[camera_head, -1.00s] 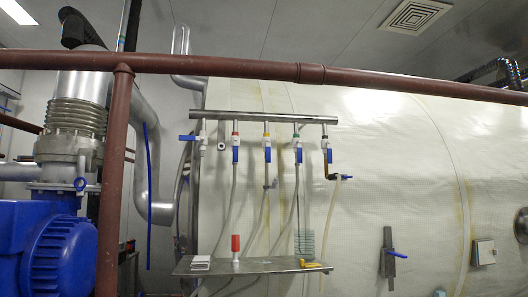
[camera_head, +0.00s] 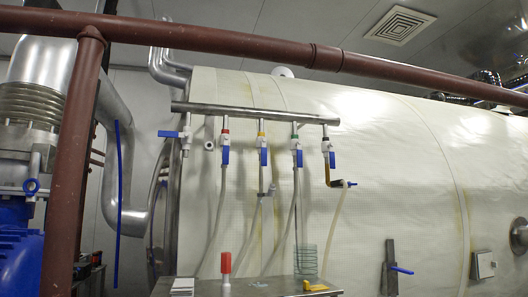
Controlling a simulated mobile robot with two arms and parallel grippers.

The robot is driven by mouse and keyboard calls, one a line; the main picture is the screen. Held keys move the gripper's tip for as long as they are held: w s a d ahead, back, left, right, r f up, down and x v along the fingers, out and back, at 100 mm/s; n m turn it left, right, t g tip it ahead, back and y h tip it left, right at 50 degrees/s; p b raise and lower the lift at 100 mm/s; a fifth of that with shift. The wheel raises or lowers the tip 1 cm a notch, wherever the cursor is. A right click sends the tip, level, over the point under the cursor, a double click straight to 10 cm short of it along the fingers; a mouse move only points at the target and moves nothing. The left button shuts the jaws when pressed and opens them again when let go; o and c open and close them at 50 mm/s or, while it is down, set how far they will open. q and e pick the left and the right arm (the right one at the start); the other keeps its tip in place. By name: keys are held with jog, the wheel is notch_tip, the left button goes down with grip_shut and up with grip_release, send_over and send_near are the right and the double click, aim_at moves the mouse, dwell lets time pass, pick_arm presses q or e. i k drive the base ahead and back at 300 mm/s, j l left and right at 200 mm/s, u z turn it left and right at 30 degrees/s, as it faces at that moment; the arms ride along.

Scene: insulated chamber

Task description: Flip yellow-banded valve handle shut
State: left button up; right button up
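The yellow-banded valve (camera_head: 262,136) hangs from the horizontal metal manifold pipe, between the red-banded valve (camera_head: 225,139) and the green-banded valve (camera_head: 296,140). Its blue handle (camera_head: 263,157) points down, in line with its hose. The blue handles of the red-banded and green-banded valves, and of the black-banded valve (camera_head: 326,142) at the right end, also hang down. A valve at the left end has its blue handle (camera_head: 169,134) pointing sideways to the left. Neither gripper shows in the head view.
A metal shelf (camera_head: 250,292) below the valves holds a red-capped bottle (camera_head: 226,270), a white item (camera_head: 182,285) and a yellow item (camera_head: 315,287). A brown pipe (camera_head: 230,42) crosses in front above, joined to a brown post (camera_head: 75,160) at left.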

aim_at(263, 150)
jog(key=k+l, duration=0.4)
jog(key=i+l, duration=0.25)
jog(key=l, duration=0.15)
jog(key=i+l, duration=0.25)
jog(key=l, duration=0.15)
jog(key=i+l, duration=0.25)
jog(key=l, duration=0.15)
jog(key=i+l, duration=0.25)
jog(key=l, duration=0.15)
jog(key=i+l, duration=0.25)
jog(key=l, duration=0.15)
jog(key=i+l, duration=0.25)
jog(key=l, duration=0.15)
jog(key=u, duration=0.05)
